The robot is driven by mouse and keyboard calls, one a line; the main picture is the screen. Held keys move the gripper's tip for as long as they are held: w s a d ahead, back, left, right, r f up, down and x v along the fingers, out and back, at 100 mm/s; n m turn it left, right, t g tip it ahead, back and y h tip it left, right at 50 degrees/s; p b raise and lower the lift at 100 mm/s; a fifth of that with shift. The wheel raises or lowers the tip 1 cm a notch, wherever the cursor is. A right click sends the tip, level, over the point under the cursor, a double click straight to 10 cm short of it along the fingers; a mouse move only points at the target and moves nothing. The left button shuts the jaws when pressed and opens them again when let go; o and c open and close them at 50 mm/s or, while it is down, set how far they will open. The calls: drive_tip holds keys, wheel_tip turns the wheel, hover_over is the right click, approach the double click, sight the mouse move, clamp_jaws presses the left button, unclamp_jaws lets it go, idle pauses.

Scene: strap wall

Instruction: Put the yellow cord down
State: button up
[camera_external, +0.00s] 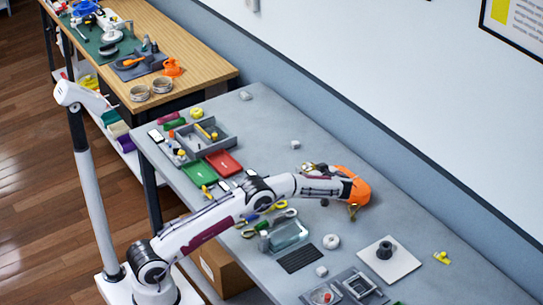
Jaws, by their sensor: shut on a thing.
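My gripper (352,209) hangs below the orange end of my arm, over the grey table right of its middle. It is shut on a small yellowish piece at its tips, which I take to be the yellow cord (353,213). The piece is tiny in this view, and my wrist hides part of it. I cannot tell whether it touches the table.
A white plate with a dark round piece (385,250) lies right of my gripper. A white ring (331,241) lies below it. A yellow piece (441,258) is farther right. A grey divided tray (203,137) and red tray (224,163) stand left. Bare table lies behind my gripper.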

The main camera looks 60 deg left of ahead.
drive_tip(key=shift+f, duration=2.1)
drive_tip(key=shift+f, duration=0.1)
drive_tip(key=shift+f, duration=1.75)
drive_tip(key=shift+f, duration=0.7)
drive_tip(key=o, duration=1.2)
drive_tip(key=shift+s, duration=0.1)
drive_tip(key=shift+f, duration=0.15)
